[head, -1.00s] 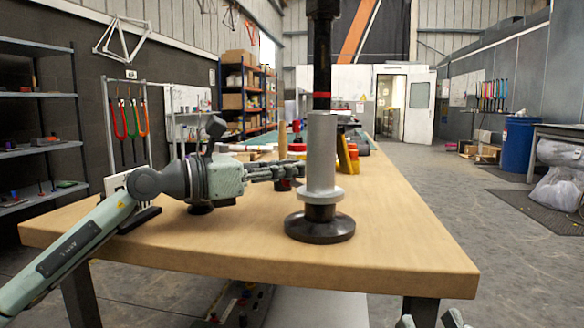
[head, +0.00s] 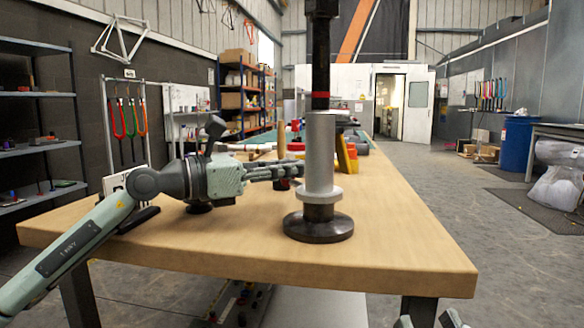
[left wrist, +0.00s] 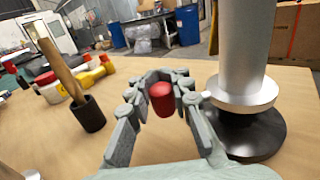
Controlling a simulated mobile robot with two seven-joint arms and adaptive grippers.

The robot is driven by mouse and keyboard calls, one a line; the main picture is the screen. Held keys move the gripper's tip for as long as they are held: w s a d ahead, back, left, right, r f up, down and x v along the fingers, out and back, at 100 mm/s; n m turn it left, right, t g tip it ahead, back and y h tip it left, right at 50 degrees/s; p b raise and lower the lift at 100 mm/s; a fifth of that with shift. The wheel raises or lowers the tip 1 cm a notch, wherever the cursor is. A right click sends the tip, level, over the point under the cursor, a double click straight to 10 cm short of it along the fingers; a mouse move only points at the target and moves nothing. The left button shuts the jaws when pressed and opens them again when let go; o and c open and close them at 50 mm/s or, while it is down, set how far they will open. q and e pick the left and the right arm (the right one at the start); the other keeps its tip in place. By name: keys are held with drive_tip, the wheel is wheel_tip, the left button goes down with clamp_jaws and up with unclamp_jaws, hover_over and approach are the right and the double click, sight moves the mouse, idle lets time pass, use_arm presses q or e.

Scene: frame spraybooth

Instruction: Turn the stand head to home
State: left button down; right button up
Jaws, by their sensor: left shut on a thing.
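The stand has a round black base (head: 319,226), a silver sleeve with a flange (head: 320,155) and a black post (head: 320,60) with a red band. The top of the stand is cut off by the frame, so the head's turn cannot be judged. My left gripper (head: 299,170) is beside the sleeve, on its left. In the left wrist view its fingers (left wrist: 165,85) close around a small red knob (left wrist: 162,99), next to the silver sleeve (left wrist: 243,50). Only the fingertips of my right gripper (head: 429,320) show at the bottom edge, spread apart with nothing between them.
The table's front right part is clear. A blue barrel (head: 517,143) stands on the floor at right.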

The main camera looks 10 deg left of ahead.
use_arm(q)
drive_tip(key=shift+w+a+r, duration=0.1)
drive_tip(key=shift+a+r, duration=0.05)
idle(0.4)
drive_tip(key=c, duration=1.3)
unclamp_jaws()
wheel_tip(320, 180, up, 10)
drive_tip(key=shift+f, duration=0.1)
